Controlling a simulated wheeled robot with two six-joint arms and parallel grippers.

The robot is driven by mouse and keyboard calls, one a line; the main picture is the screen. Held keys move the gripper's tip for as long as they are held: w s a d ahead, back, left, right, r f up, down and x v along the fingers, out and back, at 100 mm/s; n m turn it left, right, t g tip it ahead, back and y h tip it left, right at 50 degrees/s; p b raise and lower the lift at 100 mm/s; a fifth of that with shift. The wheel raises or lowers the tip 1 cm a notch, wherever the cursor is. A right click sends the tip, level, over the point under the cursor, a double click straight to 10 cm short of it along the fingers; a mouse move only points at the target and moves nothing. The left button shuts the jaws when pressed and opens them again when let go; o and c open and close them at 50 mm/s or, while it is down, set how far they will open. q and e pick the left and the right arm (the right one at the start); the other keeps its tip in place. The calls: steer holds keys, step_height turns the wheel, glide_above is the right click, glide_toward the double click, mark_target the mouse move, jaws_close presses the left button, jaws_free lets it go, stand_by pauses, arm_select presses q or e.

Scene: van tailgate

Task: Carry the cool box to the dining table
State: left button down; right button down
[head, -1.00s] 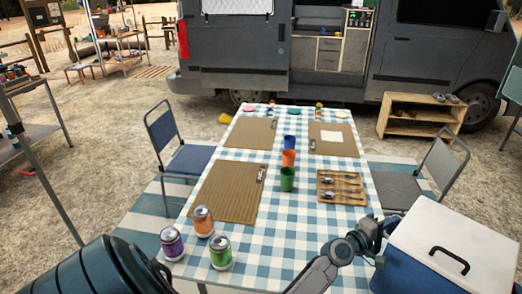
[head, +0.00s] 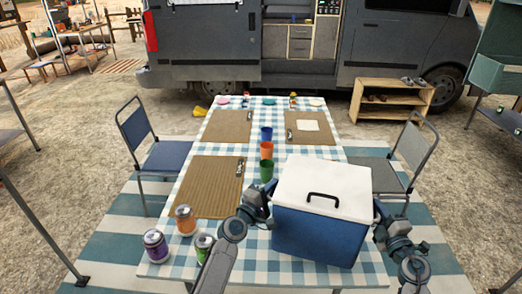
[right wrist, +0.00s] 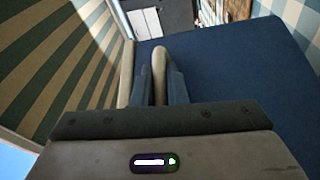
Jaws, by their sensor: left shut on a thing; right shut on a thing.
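The cool box (head: 320,235) is blue with a white lid and a black top handle, in the head view over the near right part of the dining table (head: 258,262). It looks level. I cannot tell whether its base touches the tabletop. My left gripper (head: 266,208) is shut on its left side. My right gripper (head: 379,228) is shut on its right side. The right wrist view shows the right gripper's fingers (right wrist: 145,75) close against the blue wall of the cool box (right wrist: 225,75); the exact grip is hidden.
A green cup (head: 266,171) stands just behind the box. Chairs flank the table, a blue one (head: 170,155) and a grey one (head: 405,165).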

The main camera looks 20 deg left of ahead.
arm_select(q)
steer(key=shift+s+a+r, duration=0.15)
steer(key=shift+a+r, duration=0.15)
steer(key=shift+a, duration=0.05)
arm_select(e)
steer(key=shift+a+r, duration=0.3)
steer(key=shift+a, duration=0.05)
arm_select(q)
steer(key=shift+f+b, duration=0.25)
steer(key=shift+b, duration=0.05)
arm_select(e)
steer(key=shift+f, duration=0.2)
